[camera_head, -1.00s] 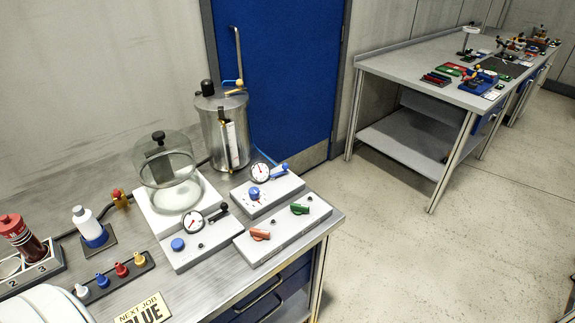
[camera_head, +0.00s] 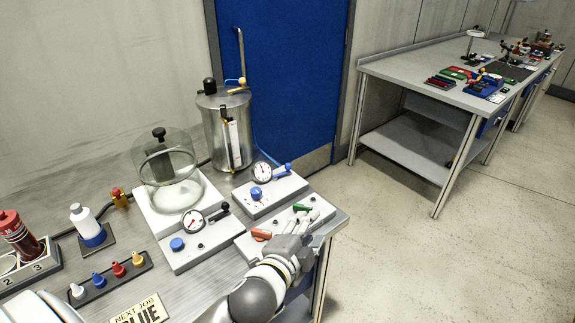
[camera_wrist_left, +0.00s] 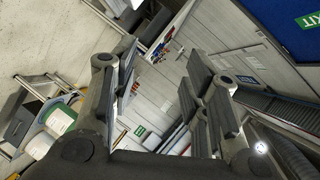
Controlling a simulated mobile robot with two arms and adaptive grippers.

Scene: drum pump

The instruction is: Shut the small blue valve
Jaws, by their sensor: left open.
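The small blue valve (camera_head: 283,168) has a blue lever handle. It sits beside a round gauge (camera_head: 262,172) at the back of a white box on the bench. A round blue knob (camera_head: 256,193) is on the same box.
Another gauge box (camera_head: 200,247), a glass bell jar (camera_head: 165,175) and a steel drum (camera_head: 228,135) stand on the bench. A second bench (camera_head: 400,70) is at the back right, with open floor between.

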